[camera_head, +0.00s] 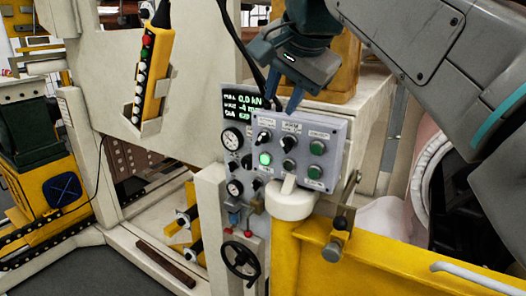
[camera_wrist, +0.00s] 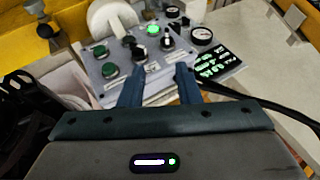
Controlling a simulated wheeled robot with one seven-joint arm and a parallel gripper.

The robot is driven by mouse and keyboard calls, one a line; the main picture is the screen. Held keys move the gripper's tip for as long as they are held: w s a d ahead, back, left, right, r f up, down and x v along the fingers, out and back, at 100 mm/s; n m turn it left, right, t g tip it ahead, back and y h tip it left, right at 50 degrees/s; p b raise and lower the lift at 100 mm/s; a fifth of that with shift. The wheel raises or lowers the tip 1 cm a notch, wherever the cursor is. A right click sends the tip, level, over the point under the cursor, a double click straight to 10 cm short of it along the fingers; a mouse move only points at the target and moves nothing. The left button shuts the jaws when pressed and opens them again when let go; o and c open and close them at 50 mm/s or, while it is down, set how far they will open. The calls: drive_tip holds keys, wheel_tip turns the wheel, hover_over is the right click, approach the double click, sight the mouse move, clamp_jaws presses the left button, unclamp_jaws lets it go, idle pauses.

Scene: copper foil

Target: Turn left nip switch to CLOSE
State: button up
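The grey control panel (camera_head: 338,130) faces me, tilted, with labels too small to read. Its upper row has a black left switch (camera_head: 264,137), a middle black switch (camera_head: 290,142) and a green button (camera_head: 318,147). A lit green lamp (camera_head: 265,158) is under the left switch. My gripper (camera_head: 282,107) is open and empty, its blue fingers pointing down just above the panel's top edge. In the wrist view, the panel appears upside down beyond the separated fingertips (camera_wrist: 158,72). The left switch (camera_wrist: 167,43) lies ahead near the right fingertip. I see no contact with a switch.
A dark display with green text (camera_head: 240,105) and round gauges (camera_head: 232,139) are left of the panel. A yellow pendant (camera_head: 155,75) hangs further left. Black cables run beside my gripper. A handwheel (camera_head: 240,259) is below, and a yellow beam (camera_head: 390,255) is at lower right.

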sight(262, 135)
drive_tip(key=x, duration=0.4)
drive_tip(key=b+x, duration=0.1)
drive_tip(key=x, duration=0.4)
drive_tip(key=a+x, duration=0.1)
drive_tip(key=x, duration=0.3)
drive_tip(key=shift+w+r+b, duration=0.1)
drive_tip(key=shift+w+b, duration=0.2)
drive_tip(key=shift+b, duration=0.1)
drive_tip(key=c, duration=0.6)
